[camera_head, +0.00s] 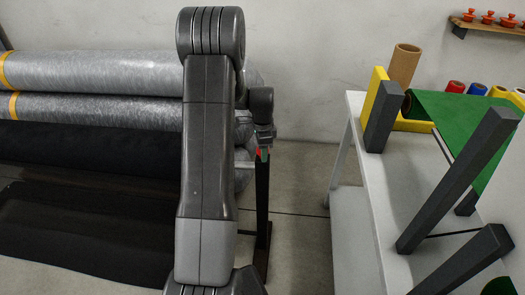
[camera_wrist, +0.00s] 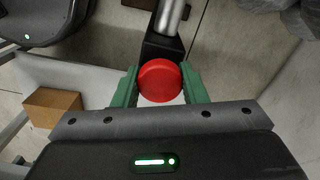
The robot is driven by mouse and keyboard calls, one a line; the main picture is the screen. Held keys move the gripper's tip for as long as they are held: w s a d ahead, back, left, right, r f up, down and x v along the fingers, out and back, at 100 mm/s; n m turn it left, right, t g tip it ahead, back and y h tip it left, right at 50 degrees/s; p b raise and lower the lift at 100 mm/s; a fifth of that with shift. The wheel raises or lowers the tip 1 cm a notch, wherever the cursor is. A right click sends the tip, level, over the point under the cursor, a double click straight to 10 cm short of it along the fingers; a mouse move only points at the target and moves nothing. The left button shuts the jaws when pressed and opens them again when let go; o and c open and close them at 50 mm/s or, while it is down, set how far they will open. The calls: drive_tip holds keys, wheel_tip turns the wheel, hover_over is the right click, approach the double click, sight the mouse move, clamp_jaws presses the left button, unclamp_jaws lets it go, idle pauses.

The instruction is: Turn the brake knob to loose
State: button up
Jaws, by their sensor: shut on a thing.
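The brake knob (camera_wrist: 160,80) is a round red disc in the wrist view. It sits at the end of a dark bracket (camera_wrist: 162,48) with a metal rod (camera_wrist: 172,14) behind it. My gripper (camera_wrist: 160,84) has its green fingers on both sides of the knob and is shut on it. In the head view my gripper (camera_head: 264,152) is small, beside my arm, at the top of a dark post (camera_head: 263,195). Only a sliver of red shows there, and my arm covers part of the area. No loose or tight marking is visible on the knob.
Large grey wrapped rolls (camera_head: 95,72) and a black roll (camera_head: 85,143) lie at the left. A white table (camera_head: 362,190) with a green sheet (camera_head: 445,118) and dark angled bars stands at the right. A cardboard box (camera_wrist: 52,108) shows at left in the wrist view. Floor between is clear.

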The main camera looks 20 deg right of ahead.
drive_tip(key=n, duration=1.5)
drive_tip(key=shift+n+b, duration=0.3)
drive_tip(key=shift+b, duration=0.05)
drive_tip(key=n, duration=0.3)
drive_tip(key=shift+n, duration=0.4)
drive_tip(key=n, duration=0.3)
drive_tip(key=shift+n, duration=0.3)
drive_tip(key=n, duration=0.3)
drive_tip(key=shift+n, duration=2.1)
